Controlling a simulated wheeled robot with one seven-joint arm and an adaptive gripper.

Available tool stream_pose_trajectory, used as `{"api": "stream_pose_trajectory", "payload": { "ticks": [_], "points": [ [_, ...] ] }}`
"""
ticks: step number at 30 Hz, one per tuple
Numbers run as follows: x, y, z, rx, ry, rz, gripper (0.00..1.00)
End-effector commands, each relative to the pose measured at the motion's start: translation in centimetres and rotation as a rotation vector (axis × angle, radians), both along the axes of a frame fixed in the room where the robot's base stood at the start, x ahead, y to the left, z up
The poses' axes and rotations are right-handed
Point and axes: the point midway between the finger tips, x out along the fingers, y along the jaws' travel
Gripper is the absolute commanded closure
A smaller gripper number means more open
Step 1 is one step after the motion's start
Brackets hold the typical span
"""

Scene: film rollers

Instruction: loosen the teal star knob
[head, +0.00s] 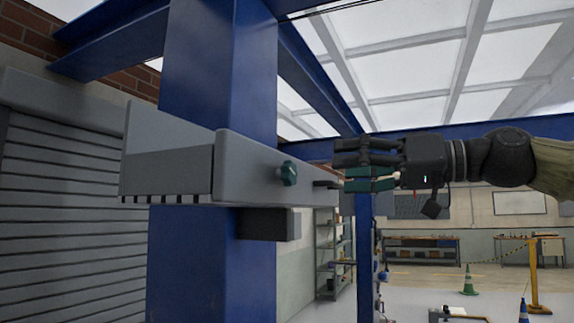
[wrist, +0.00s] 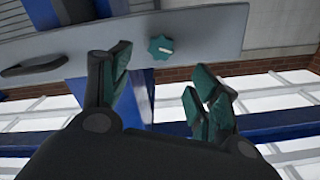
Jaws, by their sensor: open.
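The teal star knob (head: 288,173) sits on the side face of a grey metal bracket (head: 245,165) fixed to a blue post. In the wrist view the knob (wrist: 160,48) shows face-on against the grey plate, with a pale mark on it. My gripper (head: 345,168) is right of the knob in the head view, pointing left. In the wrist view my gripper (wrist: 155,70) has its two fingers apart, with the knob beyond the gap between their tips. The gripper is open and empty, apart from the knob.
The blue post (head: 190,265) stands behind the bracket. A dark handle (wrist: 33,66) lies on the same grey plate, left of the knob in the wrist view. Shelves, benches and cones stand farther back.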

Motion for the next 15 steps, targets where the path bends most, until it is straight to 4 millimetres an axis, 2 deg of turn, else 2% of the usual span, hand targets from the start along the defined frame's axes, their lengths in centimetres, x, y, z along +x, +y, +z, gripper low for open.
{"api": "stream_pose_trajectory", "payload": {
  "ticks": [9, 15],
  "points": [
    [1.9, 5.0, 0.3, -0.003, 0.004, 0.005, 0.38],
    [3.0, 7.5, 0.2, -0.002, 0.005, 0.005, 0.38]
  ]
}}
